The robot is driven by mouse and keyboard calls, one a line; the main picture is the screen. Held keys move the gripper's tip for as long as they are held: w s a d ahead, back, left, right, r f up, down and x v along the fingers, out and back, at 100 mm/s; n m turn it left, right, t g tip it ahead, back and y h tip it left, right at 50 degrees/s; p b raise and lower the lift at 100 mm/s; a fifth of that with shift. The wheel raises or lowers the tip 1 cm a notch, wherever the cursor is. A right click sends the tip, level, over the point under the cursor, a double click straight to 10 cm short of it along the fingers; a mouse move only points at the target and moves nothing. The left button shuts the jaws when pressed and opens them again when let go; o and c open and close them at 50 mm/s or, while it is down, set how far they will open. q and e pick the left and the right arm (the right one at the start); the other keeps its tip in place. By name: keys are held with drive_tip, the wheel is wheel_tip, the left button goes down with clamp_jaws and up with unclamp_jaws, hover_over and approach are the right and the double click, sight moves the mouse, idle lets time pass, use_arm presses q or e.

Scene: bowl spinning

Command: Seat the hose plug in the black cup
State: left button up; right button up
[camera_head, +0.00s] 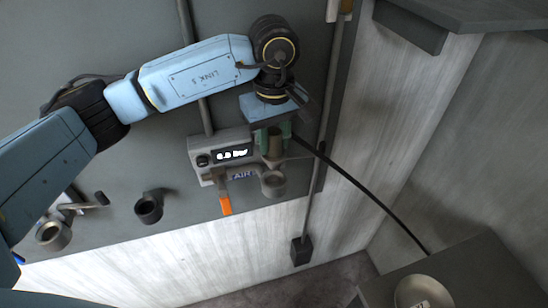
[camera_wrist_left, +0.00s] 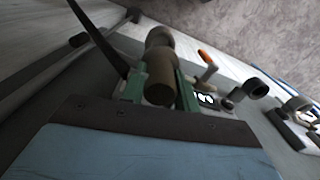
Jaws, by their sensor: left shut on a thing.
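My left gripper (camera_head: 277,143) has green fingers shut on the hose plug (camera_head: 274,146), a dull brown cylinder. The plug also shows between the fingers in the left wrist view (camera_wrist_left: 160,78). A grey ring-shaped cup (camera_head: 273,184) is just below the plug in the head view and just beyond it in the wrist view; whether they touch I cannot tell. The black cup (camera_head: 149,209) is on the wall panel, left of the gripper and apart from it; it also shows at right in the wrist view (camera_wrist_left: 257,87). My right gripper is not in view.
A grey box with a lit display (camera_head: 232,154) is behind the gripper, with an orange handle (camera_head: 226,205) below it. A black hose (camera_head: 372,196) runs to a grey table (camera_head: 480,275) bearing a pale bowl (camera_head: 424,292). Another grey cup (camera_head: 53,235) is at far left.

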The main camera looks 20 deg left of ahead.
sight(274, 131)
use_arm(q)
wheel_tip(274, 131, up, 3)
drive_tip(key=shift+r+p, duration=0.8)
drive_tip(key=shift+r, duration=1.2)
drive_tip(key=shift+f, duration=0.1)
